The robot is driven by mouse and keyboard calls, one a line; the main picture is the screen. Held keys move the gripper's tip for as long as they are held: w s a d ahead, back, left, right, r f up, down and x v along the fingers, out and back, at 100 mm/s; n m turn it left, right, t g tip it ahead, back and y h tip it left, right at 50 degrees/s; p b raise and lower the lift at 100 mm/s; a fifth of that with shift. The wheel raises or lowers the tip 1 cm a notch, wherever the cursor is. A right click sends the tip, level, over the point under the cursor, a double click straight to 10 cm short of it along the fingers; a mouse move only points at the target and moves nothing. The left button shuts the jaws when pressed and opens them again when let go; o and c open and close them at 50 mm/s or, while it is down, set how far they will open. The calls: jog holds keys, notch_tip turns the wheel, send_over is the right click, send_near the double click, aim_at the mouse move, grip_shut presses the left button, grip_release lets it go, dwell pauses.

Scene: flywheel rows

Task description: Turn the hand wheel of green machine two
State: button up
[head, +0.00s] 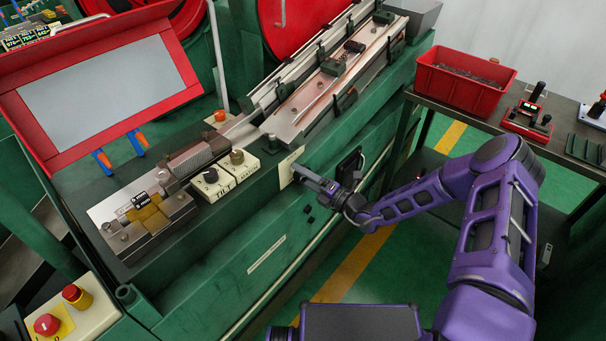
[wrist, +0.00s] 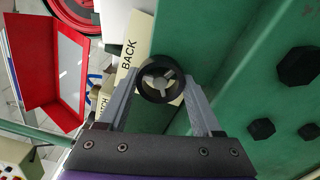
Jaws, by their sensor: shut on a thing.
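A small black hand wheel (wrist: 161,79) with three grey spokes sits on the green machine's side, in front of a cream plate lettered BACK (wrist: 133,58). My gripper (wrist: 164,84) has one finger on each side of the wheel's rim and is shut on it. In the head view my gripper (head: 301,174) reaches the front face of the green machine (head: 225,235) from the right, at the cream plate (head: 289,168). The wheel itself is hidden or too small to make out there. No number identifying the machine can be read on this part.
Black knobs or bolt heads (wrist: 298,67) stand out of the green face right of my gripper. A TILT plate with a dark knob (head: 211,176) lies on the machine top. A red bin (head: 464,78) and tools stand on a dark table at the right. A red-framed panel (head: 100,90) stands left.

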jog(key=shift+m, duration=0.5)
jog(key=o, duration=1.4)
jog(key=shift+c, duration=0.2)
jog(key=v, duration=1.7)
jog(key=shift+s+d, duration=0.2)
